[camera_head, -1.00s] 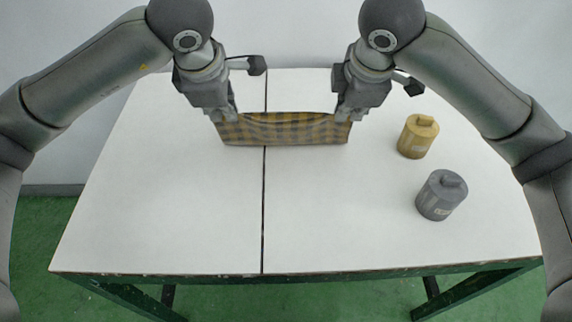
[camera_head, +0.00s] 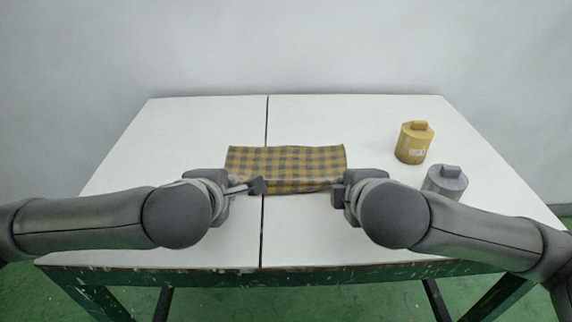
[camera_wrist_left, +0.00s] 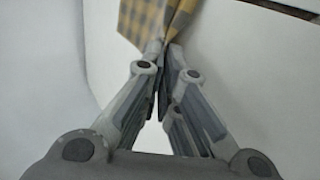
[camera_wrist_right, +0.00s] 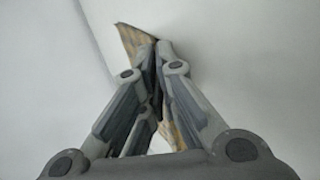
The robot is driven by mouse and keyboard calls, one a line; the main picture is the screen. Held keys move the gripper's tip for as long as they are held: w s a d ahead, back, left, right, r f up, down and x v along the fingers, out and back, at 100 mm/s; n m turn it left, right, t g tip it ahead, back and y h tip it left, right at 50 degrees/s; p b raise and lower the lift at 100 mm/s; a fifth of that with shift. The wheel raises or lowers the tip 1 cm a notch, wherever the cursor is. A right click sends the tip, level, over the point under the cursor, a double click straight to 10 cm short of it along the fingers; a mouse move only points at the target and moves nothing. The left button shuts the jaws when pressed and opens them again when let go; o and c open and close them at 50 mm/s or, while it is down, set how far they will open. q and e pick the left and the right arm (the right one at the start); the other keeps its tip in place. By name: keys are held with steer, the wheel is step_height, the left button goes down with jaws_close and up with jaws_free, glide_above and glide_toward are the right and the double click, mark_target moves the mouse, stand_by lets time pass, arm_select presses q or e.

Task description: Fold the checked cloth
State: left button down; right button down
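The yellow and grey checked cloth (camera_head: 285,162) lies across the middle of the white table in the head view, as a wide rectangle over the dark seam. My left gripper (camera_wrist_left: 163,50) is shut on a corner of the cloth (camera_wrist_left: 150,18), seen in the left wrist view. My right gripper (camera_wrist_right: 153,55) is shut on the cloth's edge (camera_wrist_right: 134,38), seen in the right wrist view.
A yellow lidded canister (camera_head: 414,143) and a grey lidded canister (camera_head: 446,182) stand on the right of the table (camera_head: 200,125). The grey one is close to my right arm, which partly covers it. The far and left parts of the table are clear.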

arm_select(q)
steer(key=c, duration=2.2)
jaws_free()
arm_select(e)
steer(key=c, duration=2.2)
jaws_free()
arm_select(q)
steer(key=o, duration=0.8)
arm_select(e)
steer(key=o, duration=0.8)
arm_select(q)
steer(key=shift+o, duration=0.2)
arm_select(e)
steer(key=shift+o, duration=0.2)
